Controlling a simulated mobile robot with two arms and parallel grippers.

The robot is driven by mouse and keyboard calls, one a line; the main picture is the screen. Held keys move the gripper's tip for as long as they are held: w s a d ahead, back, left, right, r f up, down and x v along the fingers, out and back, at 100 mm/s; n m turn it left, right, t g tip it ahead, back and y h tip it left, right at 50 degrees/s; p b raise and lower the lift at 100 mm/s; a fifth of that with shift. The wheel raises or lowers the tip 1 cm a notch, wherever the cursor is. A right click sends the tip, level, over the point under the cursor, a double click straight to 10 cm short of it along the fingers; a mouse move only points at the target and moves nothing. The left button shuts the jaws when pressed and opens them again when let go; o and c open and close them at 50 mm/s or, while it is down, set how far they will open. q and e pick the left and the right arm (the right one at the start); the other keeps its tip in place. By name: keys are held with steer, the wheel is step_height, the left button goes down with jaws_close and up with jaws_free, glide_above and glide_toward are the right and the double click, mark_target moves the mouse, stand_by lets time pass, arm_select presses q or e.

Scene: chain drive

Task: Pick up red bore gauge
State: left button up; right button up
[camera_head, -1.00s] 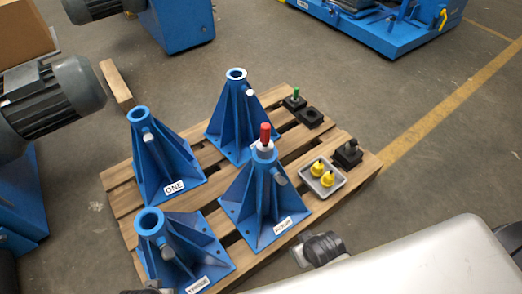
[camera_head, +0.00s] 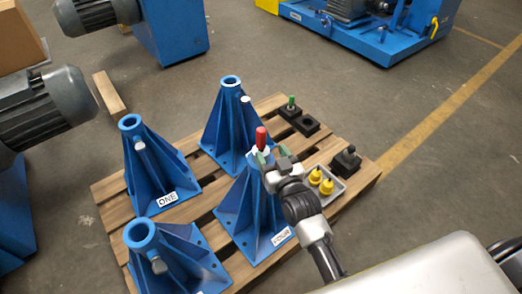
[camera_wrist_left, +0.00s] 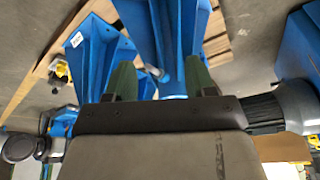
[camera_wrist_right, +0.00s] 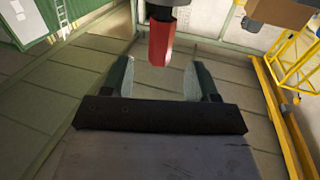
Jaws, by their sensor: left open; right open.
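The red bore gauge (camera_head: 261,137) stands upright in the top of the front-right blue stand (camera_head: 240,203), its red handle up and a pale collar below it. My right gripper (camera_head: 268,157) is open beside the gauge, just below the handle in the head view, and partly hides the stand top.
Three other blue stands (camera_head: 148,165) share the wooden pallet (camera_head: 115,203). A grey tray (camera_head: 337,189) with yellow gauges (camera_head: 315,177), a green-handled gauge (camera_head: 291,101) in a black block and a dark gauge (camera_head: 347,160) sit on the right side.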

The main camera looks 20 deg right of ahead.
mark_target(263, 141)
steer(key=w, duration=0.4)
steer(key=shift+a+b, duration=0.15)
steer(key=shift+b, duration=0.2)
steer(key=w, duration=0.1)
steer(key=w+b, duration=0.1)
steer(key=w, duration=0.2)
steer(key=shift+w+a+r, duration=0.15)
steer(key=shift+w+a, duration=0.05)
steer(key=shift+a, duration=0.05)
steer(key=shift+w, duration=0.25)
arm_select(q)
steer(key=w+d+t+h, duration=0.1)
steer(key=w+d+t, duration=0.1)
steer(key=w+t, duration=0.2)
steer(key=shift+w+r, duration=0.35)
steer(key=shift+w, duration=0.75)
arm_select(e)
jaws_close()
steer(key=shift+r, duration=0.2)
